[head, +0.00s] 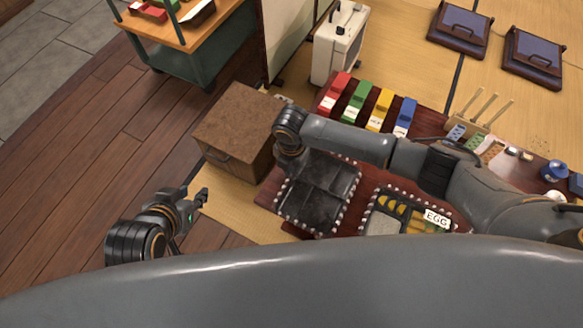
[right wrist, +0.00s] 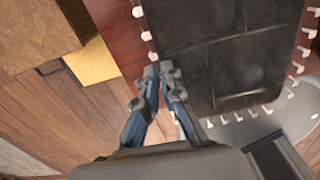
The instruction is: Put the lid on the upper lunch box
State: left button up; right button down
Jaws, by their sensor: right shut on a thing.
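A dark, glossy square lid (head: 318,188) with a cross of ridges lies on or just over the left studded frame on the red-brown table. White studs show around it, so the box beneath is hidden and I cannot tell whether it is seated. My right gripper (right wrist: 166,76) is shut at the lid's edge (right wrist: 225,65). In the head view my right arm hides its fingertips. An open lunch box (head: 375,222) with yellow food and an EGG label stands to the right of the lid. My left gripper (head: 201,198) is left of the table over the floor; its opening is unclear.
A brown wooden box (head: 238,122) stands beyond the left of the table. Red, green, yellow and blue containers (head: 357,101) line the table's back. Sticks in a holder and small dishes are at the right. A green cart (head: 205,62) stands further back.

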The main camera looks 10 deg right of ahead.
jog(key=c, duration=1.4)
grip_release()
jog(key=shift+o, duration=0.3)
jog(key=o, duration=0.5)
